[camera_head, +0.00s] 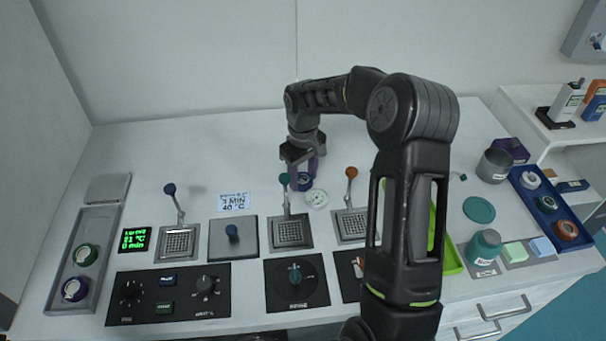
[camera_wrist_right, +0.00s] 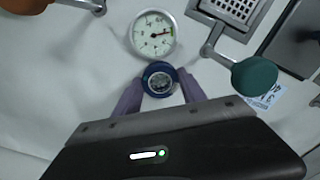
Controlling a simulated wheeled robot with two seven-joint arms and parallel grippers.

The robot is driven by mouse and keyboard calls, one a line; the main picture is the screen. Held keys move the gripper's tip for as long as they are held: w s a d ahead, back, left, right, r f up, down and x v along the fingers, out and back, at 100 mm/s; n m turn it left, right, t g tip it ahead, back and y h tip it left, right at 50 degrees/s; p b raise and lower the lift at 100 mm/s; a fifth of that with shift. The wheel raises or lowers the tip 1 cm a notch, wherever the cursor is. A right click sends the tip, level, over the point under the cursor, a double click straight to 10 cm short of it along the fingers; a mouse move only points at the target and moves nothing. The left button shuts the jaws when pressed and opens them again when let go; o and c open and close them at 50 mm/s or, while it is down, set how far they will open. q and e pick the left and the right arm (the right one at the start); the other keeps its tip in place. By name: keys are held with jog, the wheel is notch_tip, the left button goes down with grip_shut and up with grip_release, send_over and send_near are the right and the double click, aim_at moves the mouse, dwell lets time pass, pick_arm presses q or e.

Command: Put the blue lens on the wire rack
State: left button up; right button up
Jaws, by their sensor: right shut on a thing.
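My right gripper (camera_head: 304,176) is over the table behind the middle grid plate. Its purple fingers (camera_wrist_right: 160,92) are shut on a blue-ringed round lens (camera_wrist_right: 160,79), which shows in the wrist view between the fingertips. In the head view the blue lens (camera_head: 305,183) is small and partly covered by the fingers. Whether it touches the table is unclear. No wire rack can be clearly made out; several metal grid plates, such as the middle one (camera_head: 290,232), are set in the table. My left gripper is not in view.
A white dial gauge (camera_head: 317,199) lies close to the lens. Upright levers with teal (camera_head: 284,179), orange (camera_head: 351,173) and blue (camera_head: 169,189) knobs stand nearby. A grey tray (camera_head: 54,275) is left, a blue tray (camera_head: 533,205) right. My right arm hides part of a green tray (camera_head: 448,262).

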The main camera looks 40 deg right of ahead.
aim_at(303, 179)
jog(key=shift+f, duration=0.25)
jog(key=o, duration=1.4)
notch_tip(303, 179, up, 12)
jog(key=shift+r+b, duration=0.15)
jog(key=shift+b, duration=0.6)
